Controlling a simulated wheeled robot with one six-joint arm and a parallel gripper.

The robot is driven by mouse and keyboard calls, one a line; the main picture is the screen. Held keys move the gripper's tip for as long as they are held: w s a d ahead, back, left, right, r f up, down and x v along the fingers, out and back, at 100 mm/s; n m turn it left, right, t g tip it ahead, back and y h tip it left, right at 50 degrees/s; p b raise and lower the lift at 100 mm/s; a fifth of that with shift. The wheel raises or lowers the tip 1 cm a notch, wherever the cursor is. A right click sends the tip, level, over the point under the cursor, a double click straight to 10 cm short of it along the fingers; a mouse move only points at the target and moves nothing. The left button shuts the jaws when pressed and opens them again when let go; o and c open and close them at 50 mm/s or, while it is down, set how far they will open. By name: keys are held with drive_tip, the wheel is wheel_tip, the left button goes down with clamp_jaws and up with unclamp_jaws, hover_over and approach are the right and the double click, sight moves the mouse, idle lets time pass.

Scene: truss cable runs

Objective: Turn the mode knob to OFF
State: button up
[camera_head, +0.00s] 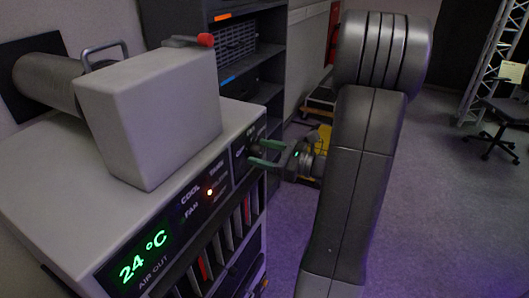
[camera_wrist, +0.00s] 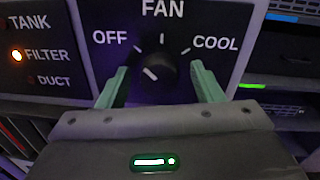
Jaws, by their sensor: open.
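The mode knob (camera_wrist: 155,72) is a dark round knob on a dark panel (camera_wrist: 97,20), with OFF at its upper left, FAN above and COOL at its upper right. A white mark shows on the knob's lower left part; I cannot tell for sure which label the knob is set to. My gripper (camera_wrist: 160,69) is open, its two green fingers to the left and right of the knob, with a gap visible on each side. In the head view my gripper (camera_head: 259,152) reaches the panel's right end from the right, and the knob is hard to make out there.
A panel with TANK, FILTER and DUCT lamps is left of the knob; the FILTER lamp (camera_wrist: 17,56) glows orange. A grey box (camera_head: 150,115) with a red-tipped lever (camera_head: 205,40) stands on the cabinet. A green display (camera_head: 140,255) reads 24 °C. A dark shelf (camera_head: 235,50) stands behind.

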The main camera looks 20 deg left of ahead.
drive_tip(key=c, duration=1)
drive_tip(key=shift+o, duration=0.2)
drive_tip(key=shift+f+n+b, duration=0.1)
drive_tip(key=shift+n+b, duration=0.3)
drive_tip(key=shift+b, duration=0.15)
drive_tip(key=o, duration=1)
drive_tip(key=shift+c, duration=0.2)
drive_tip(key=s+d+b, duration=0.1)
drive_tip(key=d, duration=1.2)
drive_tip(key=shift+d+b, duration=0.3)
drive_tip(key=shift+d, duration=0.1)
